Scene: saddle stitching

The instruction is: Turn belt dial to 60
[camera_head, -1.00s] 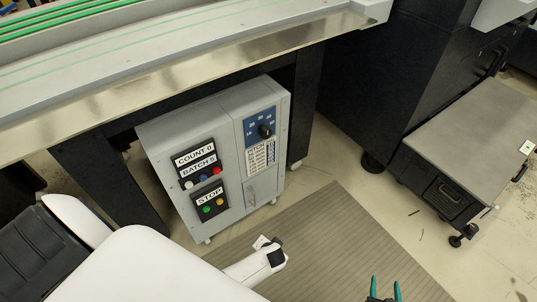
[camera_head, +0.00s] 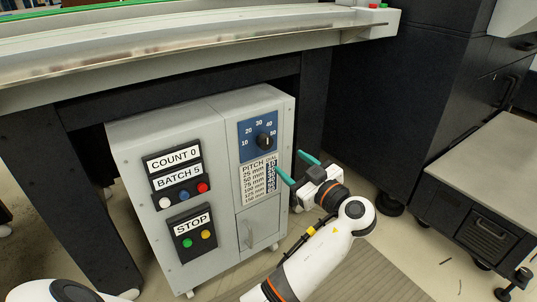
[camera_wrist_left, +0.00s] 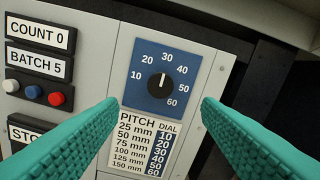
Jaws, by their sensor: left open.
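The black belt dial (camera_head: 265,141) sits on a blue plate (camera_head: 249,127) high on the right part of the grey control box. In the left wrist view, the dial (camera_wrist_left: 160,85) has a white mark pointing up, near 30 on a scale from 10 to 60. My left gripper (camera_head: 288,160) is open and empty, its teal fingers off the box's front, just right of and below the dial. In the left wrist view, the fingers (camera_wrist_left: 160,103) stand apart on either side of the dial, not touching it. My right gripper is not in view.
A pitch table (camera_head: 258,180) is below the dial. Left of it are the COUNT 0 and BATCH 5 labels with buttons (camera_head: 184,195) and a STOP panel (camera_head: 192,231). A conveyor edge (camera_head: 180,55) overhangs the box. A grey-topped cart (camera_head: 490,170) stands at right.

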